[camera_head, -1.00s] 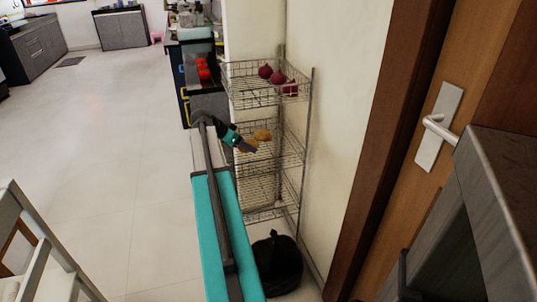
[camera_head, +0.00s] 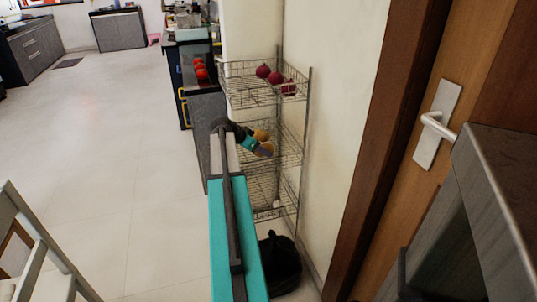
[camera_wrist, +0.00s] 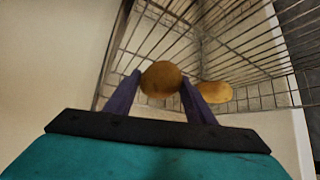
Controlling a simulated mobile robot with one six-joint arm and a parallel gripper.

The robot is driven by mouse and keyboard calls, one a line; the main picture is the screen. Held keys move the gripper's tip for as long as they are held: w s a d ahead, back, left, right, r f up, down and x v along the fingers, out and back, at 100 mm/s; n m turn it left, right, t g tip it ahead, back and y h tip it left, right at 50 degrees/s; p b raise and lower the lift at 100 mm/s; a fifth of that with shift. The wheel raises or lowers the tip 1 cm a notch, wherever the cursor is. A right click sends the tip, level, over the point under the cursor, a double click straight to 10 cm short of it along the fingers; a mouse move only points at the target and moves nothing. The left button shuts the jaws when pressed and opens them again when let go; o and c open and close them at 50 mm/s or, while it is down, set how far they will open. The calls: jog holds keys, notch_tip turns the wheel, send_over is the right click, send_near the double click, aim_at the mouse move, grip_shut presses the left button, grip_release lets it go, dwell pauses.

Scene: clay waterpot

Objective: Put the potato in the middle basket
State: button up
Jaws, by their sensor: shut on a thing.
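My gripper (camera_head: 263,152) is shut on a brown potato (camera_wrist: 161,78), which sits between the two purple fingers in the wrist view. In the head view the gripper reaches over the middle basket (camera_head: 287,150) of the wire rack. A second potato (camera_wrist: 214,92) lies in the basket to the right of the held one; it also shows in the head view (camera_head: 261,135), just behind the gripper. The wrist view shows wire mesh around and beyond the held potato. I cannot tell whether the held potato touches the basket floor.
The top basket (camera_head: 245,88) holds red onions (camera_head: 263,71). A bottom basket (camera_head: 265,190) is below, with a black bag (camera_head: 279,262) on the floor under it. A counter with red tomatoes (camera_head: 200,70) stands to the left of the rack. A wall is at the right.

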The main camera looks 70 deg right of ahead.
jog(key=shift+s+d+f, duration=0.9)
jog(key=shift+s, duration=0.2)
jog(key=shift+s+d+f, duration=0.25)
jog(key=shift+f, duration=0.15)
jog(key=o, duration=0.9)
jog(key=shift+f, duration=0.1)
jog(key=shift+c, duration=0.2)
jog(key=v, duration=1.2)
jog(key=shift+p, duration=0.4)
